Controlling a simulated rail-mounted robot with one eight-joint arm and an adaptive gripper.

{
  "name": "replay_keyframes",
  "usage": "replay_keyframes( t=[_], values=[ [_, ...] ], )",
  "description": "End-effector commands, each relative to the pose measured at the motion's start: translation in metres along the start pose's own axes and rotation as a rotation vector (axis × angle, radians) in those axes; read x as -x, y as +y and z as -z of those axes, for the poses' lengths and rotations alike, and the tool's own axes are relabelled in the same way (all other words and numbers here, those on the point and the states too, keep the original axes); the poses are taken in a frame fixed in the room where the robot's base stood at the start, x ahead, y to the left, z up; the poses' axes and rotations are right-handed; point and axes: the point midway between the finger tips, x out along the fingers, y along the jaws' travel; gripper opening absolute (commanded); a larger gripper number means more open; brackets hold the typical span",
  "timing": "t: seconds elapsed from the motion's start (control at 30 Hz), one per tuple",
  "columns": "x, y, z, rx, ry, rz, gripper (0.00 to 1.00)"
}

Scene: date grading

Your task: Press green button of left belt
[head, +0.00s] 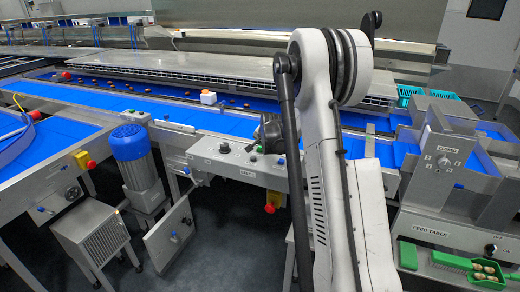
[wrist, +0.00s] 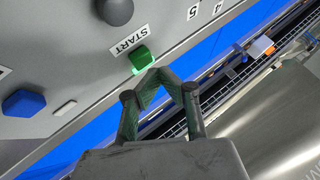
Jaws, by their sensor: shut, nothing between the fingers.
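The green button (wrist: 141,58) shows in the wrist view, just below the START label on a grey panel. It looks lit. My gripper (wrist: 156,75) is shut and empty, and its joined fingertips are right at the lower right edge of the green button. I cannot tell from this angle whether they touch it. In the head view the control panel (head: 229,166) of the belt stands in the middle, partly hidden by my arm. The blue belt (head: 240,123) runs behind it.
A dark round knob (wrist: 116,11) and a blue button (wrist: 23,103) are on the same panel. A red emergency stop (head: 269,208) hangs below the panel. A blue motor (head: 130,143) stands to the left. A white-and-orange block (head: 208,97) sits over the belt.

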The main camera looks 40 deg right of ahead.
Motion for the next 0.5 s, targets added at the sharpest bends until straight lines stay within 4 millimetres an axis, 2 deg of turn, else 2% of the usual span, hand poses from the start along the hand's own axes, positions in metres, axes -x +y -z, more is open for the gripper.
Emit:
replay_keyframes(
  t=[0.33, 0.5],
  values=[
    [0.0012, -0.0008, 0.0009, 0.0, 0.0, 0.0, 0.0],
    [0.0084, -0.006, 0.006, 0.0, 0.0, 0.0, 0.0]
  ],
)
